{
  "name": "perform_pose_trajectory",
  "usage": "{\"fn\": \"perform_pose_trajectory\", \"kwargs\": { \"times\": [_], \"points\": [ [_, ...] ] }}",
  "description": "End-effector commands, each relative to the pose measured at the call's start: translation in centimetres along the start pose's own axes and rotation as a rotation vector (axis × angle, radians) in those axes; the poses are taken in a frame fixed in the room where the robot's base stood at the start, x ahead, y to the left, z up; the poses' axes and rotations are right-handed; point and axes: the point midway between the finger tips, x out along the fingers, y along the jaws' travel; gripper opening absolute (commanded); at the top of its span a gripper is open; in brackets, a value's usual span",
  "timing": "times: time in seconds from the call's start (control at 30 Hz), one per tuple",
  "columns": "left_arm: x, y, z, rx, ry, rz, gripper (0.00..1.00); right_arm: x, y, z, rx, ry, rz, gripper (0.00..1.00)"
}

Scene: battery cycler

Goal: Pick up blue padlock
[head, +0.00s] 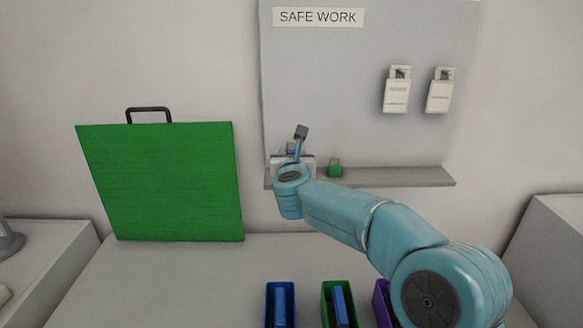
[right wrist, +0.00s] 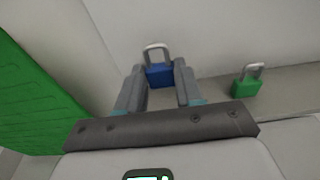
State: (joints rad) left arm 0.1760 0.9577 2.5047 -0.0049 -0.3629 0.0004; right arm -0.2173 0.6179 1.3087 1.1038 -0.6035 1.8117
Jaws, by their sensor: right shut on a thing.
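The blue padlock (right wrist: 160,75) with its grey shackle is between the two fingertips of my right gripper (right wrist: 160,82) in the right wrist view. The gripper is shut on its blue body. In the head view my right gripper (head: 293,162) is at the left end of the grey shelf, and its wrist hides most of the padlock. A little of the blue padlock (head: 291,152) shows above the gripper, higher in the picture than the green padlock. I cannot tell whether it touches the shelf. My left gripper is not in view.
A green padlock (head: 335,171) stands on the shelf (head: 400,178) to the right. Two white tags (head: 397,95) hang on the grey board above. A green panel with a handle (head: 165,180) stands at left. Blue, green and purple bins (head: 269,305) are at the front.

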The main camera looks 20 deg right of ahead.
Motion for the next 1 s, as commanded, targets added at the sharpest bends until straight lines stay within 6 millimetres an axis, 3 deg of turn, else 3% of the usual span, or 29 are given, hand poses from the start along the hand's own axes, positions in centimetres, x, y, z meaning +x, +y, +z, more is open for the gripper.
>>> {"fn": "perform_pose_trajectory", "kwargs": {
  "times": [0.03, 0.2, 0.4, 0.6, 1.0],
  "points": [
    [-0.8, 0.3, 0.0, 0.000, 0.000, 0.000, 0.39, -0.4, 0.0, 2.3, 0.004, -0.007, 0.001, 0.03],
    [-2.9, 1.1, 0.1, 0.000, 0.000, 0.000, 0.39, -1.3, 0.0, 8.0, 0.005, -0.006, 0.002, 0.03],
    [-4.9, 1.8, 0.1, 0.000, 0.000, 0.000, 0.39, -2.0, 0.1, 12.9, 0.004, -0.004, 0.002, 0.03],
    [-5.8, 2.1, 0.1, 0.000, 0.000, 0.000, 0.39, -2.3, 0.0, 15.1, 0.001, -0.002, 0.001, 0.03],
    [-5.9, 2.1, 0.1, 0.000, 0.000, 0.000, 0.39, -2.6, 0.0, 15.5, 0.000, -0.002, 0.001, 0.03]
  ]
}}
